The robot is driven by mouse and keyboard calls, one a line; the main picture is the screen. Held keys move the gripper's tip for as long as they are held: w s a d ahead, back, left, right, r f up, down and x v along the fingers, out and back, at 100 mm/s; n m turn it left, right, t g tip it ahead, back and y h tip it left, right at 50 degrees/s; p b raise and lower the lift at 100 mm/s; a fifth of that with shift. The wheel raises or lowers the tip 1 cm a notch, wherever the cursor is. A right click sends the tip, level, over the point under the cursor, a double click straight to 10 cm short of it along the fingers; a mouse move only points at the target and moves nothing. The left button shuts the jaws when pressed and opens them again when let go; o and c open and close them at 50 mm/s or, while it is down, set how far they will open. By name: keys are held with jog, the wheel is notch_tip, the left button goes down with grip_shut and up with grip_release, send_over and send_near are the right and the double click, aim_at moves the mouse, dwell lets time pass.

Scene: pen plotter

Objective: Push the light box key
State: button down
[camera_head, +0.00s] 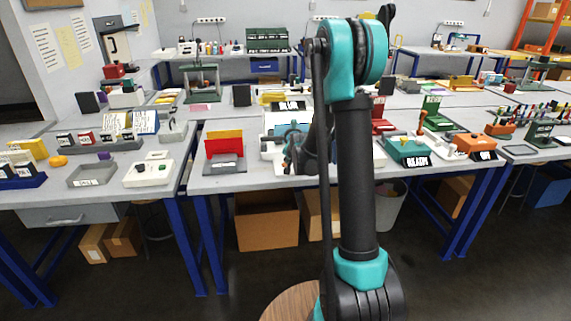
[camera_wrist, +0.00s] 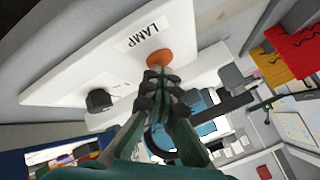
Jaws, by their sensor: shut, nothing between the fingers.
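In the wrist view a white panel carries a label reading LAMP (camera_wrist: 142,38). A round orange key (camera_wrist: 160,56) sits beside the label, and a black knob (camera_wrist: 99,100) is farther left on the panel. My gripper (camera_wrist: 158,80) is shut and empty, with its fingertips right at the lower edge of the orange key. I cannot tell whether they touch it. In the head view my gripper (camera_head: 289,160) is low in front of the white machine (camera_head: 272,146) on the middle table, and my arm covers part of it. The orange key is hidden there.
A red and yellow card holder (camera_head: 226,163) stands left of the machine. It also shows in the wrist view (camera_wrist: 294,52). Bare tabletop lies in front of the card holder.

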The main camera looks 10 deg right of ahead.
jog(key=shift+f, duration=0.35)
jog(key=shift+r, duration=0.35)
dwell(0.4)
jog(key=shift+r, duration=3.05)
